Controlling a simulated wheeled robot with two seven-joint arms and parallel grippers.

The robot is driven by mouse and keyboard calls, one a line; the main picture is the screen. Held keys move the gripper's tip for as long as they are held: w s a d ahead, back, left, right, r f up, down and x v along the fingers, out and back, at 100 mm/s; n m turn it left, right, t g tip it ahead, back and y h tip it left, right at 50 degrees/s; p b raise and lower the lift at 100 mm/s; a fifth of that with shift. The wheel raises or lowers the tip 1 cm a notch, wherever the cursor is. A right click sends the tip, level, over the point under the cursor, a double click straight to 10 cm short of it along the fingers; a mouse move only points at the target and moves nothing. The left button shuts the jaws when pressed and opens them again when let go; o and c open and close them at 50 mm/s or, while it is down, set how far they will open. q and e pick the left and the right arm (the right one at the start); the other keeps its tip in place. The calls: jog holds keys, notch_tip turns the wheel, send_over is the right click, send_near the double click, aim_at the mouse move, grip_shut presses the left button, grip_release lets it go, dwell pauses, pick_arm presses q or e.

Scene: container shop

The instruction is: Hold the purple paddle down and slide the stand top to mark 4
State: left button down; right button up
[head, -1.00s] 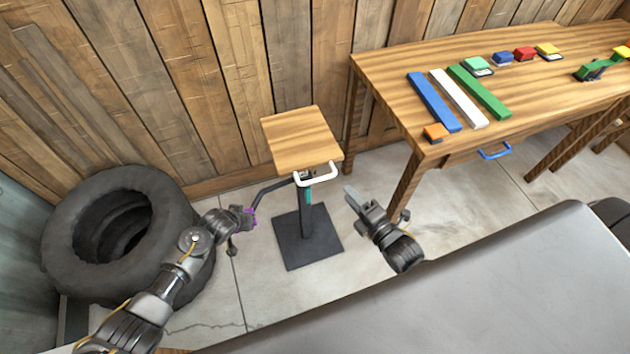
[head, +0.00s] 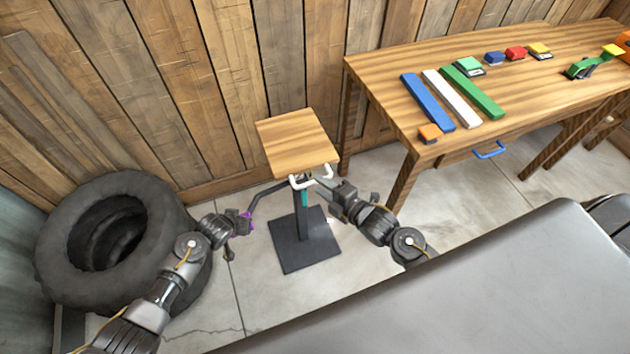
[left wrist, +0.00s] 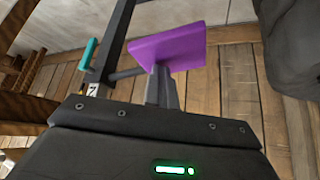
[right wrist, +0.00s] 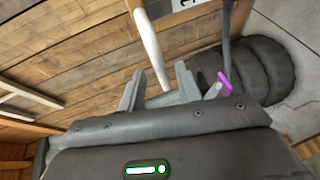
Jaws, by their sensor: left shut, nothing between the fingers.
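The purple paddle (left wrist: 165,48) sticks out left of the post. My left gripper (left wrist: 160,75) is shut and empty, its fingertips against the paddle, contact not certain. My right gripper (right wrist: 158,72) is open, with the white handle (right wrist: 148,45) between its fingers.
A large tyre (head: 112,235) lies left of the stand. A wooden table (head: 390,95) with coloured bars, blocks and a blue drawer handle (head: 489,150) stands to the right. A grey surface (head: 480,290) fills the lower right. Floor shows around the base.

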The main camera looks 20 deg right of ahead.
jog(key=shift+x, duration=1.75)
grip_shut()
